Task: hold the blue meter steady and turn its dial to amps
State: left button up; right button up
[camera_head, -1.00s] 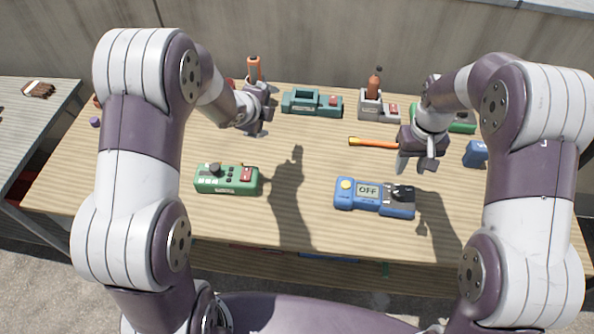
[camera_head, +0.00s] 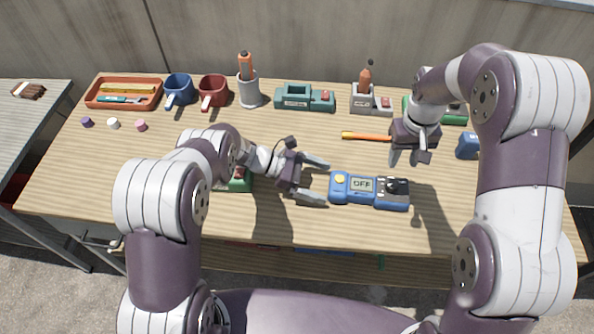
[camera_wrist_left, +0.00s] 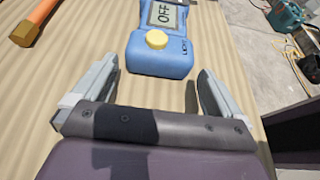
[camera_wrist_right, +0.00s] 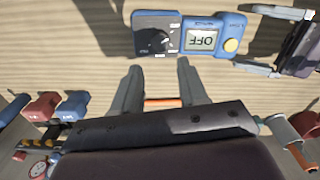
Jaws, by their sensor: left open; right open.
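The blue meter (camera_head: 369,191) lies on the table, its screen reading OFF, with a yellow button at its left end and a dark dial (camera_head: 397,187) at its right end. My left gripper (camera_head: 325,181) is open just left of the meter, fingers pointing at its yellow-button end. In the left wrist view that end of the meter (camera_wrist_left: 160,62) sits ahead of and between the open fingers, apart from them. My right gripper (camera_head: 408,158) is open and empty above and behind the dial end. In the right wrist view the dial (camera_wrist_right: 155,40) lies beyond the fingertips.
A green device (camera_head: 238,182) is partly hidden under my left arm. An orange-handled tool (camera_head: 366,136) lies behind the meter. A teal device (camera_head: 304,98), cups, a tray (camera_head: 123,93) and a blue block (camera_head: 467,146) stand further back. The table in front of the meter is clear.

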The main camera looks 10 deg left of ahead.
aim_at(393, 183)
pick_arm(q)
jog(key=x, duration=0.4)
jog(key=shift+d, duration=0.15)
jog(key=c, duration=1)
pick_arm(e)
jog(key=shift+o, duration=1.7)
jog(key=shift+w+r, duration=0.15)
jog(key=shift+r, duration=0.2)
pick_arm(q)
jog(key=shift+w, duration=0.1)
pick_arm(e)
notch_tip(393, 183, down, 10)
jog(key=n, duration=2.4)
jog(key=shift+f+n, duration=0.15)
jog(key=shift+n, duration=0.25)
jog(key=c, duration=1)
